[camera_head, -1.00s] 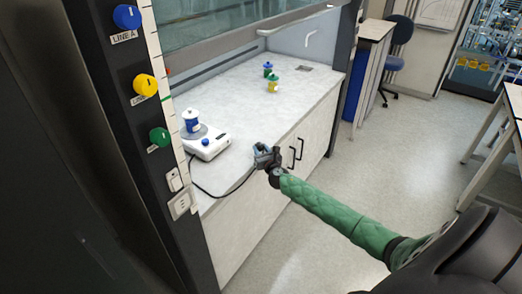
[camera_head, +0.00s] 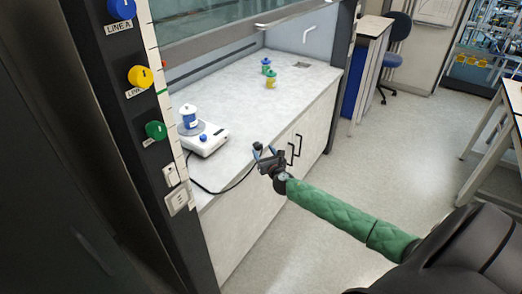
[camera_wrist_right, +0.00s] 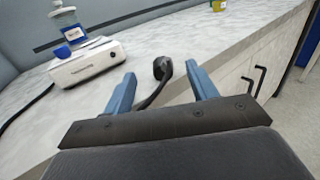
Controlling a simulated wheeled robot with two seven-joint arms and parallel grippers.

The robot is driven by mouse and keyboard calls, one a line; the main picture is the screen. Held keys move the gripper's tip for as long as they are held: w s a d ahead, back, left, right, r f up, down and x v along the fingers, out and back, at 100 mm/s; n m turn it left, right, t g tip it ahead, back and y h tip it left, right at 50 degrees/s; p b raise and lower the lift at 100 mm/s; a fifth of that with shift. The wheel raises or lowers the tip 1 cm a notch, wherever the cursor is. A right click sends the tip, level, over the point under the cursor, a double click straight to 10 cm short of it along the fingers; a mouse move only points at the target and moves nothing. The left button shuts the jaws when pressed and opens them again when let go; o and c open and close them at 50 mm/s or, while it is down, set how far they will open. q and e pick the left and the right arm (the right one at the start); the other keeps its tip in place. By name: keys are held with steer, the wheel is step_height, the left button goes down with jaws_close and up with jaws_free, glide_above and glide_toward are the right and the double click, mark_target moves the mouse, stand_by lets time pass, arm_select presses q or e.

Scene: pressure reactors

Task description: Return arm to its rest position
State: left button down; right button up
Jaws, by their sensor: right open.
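My right arm, in a green quilted sleeve (camera_head: 335,215), comes in from the lower right in the head view. Its gripper (camera_head: 264,150) is at the front edge of the fume hood bench, near the cabinet handles. In the right wrist view the two blue fingers (camera_wrist_right: 162,88) are spread apart with nothing held between them. A black cable end (camera_wrist_right: 162,70) shows beyond the fingers, on the bench near its front edge. My left gripper is not in view.
A white stirrer (camera_head: 205,139) with a blue-and-white vessel (camera_head: 189,116) stands on the bench (camera_head: 235,105). Green-and-blue (camera_head: 266,66) and yellow-and-green (camera_head: 271,78) small containers stand farther back. Coloured knobs (camera_head: 140,77) line the left post. Floor (camera_head: 385,150) to the right is clear.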

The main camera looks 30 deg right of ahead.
steer(key=shift+s+a, duration=0.25)
steer(key=shift+s, duration=0.9)
